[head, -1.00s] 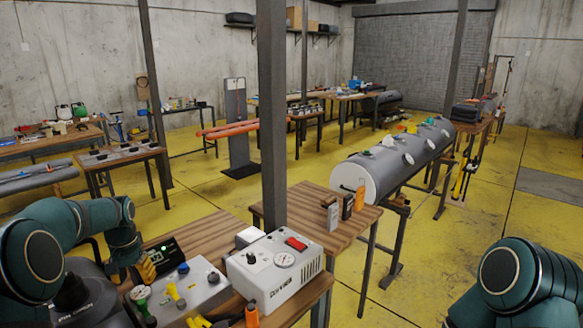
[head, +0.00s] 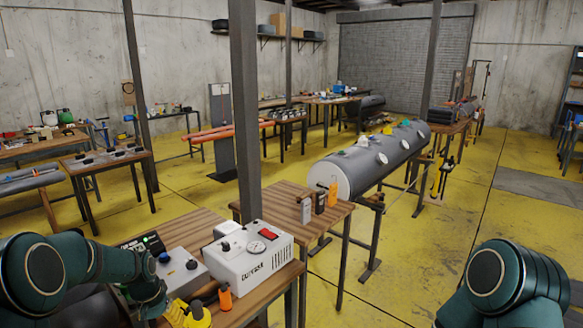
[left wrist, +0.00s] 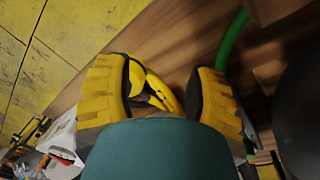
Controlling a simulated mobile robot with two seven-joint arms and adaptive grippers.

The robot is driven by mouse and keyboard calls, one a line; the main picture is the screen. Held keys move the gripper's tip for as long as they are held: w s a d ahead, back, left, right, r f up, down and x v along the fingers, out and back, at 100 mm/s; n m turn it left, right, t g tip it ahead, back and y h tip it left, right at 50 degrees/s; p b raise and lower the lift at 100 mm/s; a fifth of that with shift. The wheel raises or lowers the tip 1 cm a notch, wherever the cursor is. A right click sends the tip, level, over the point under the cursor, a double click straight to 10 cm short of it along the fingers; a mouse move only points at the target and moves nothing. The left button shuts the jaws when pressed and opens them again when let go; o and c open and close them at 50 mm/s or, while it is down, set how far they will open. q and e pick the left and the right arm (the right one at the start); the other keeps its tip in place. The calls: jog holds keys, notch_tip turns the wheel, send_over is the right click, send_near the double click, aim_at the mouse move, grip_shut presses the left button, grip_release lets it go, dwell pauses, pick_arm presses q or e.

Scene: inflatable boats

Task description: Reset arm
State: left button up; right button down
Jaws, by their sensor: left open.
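My left arm comes in from the left in the head view and reaches down over the near wooden bench (head: 262,302). In the left wrist view my left gripper (left wrist: 165,76) is open, its yellow, dark-padded fingers spread wide. A yellow, curved object (left wrist: 158,92) shows in the gap between them; I cannot tell its distance or whether it touches a finger. In the head view a yellow item (head: 198,316) lies by the end of my left arm. My right arm shows only as a green link at the lower right; its gripper is out of view.
A white gauge box (head: 252,262) and a grey control box (head: 184,270) stand on the near bench by a dark post (head: 246,120). An orange-topped bottle (head: 225,298) is close to my left arm. A grey cylinder (head: 365,165) lies beyond. Yellow floor is open at right.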

pick_arm(q)
jog(key=s+d+f+h, duration=0.1)
jog(key=s+d+f, duration=0.5)
jog(key=d, duration=0.2)
jog(key=s+d+f+h, duration=0.1)
jog(key=s+d+f, duration=0.45)
jog(key=d, duration=0.25)
jog(key=s+d+f+n+t, duration=0.1)
jog(key=s+d, duration=0.6)
jog(key=s, duration=0.6)
jog(key=shift+f+h, duration=0.2)
jog(key=shift+h, duration=0.1)
jog(key=shift+c, duration=0.8)
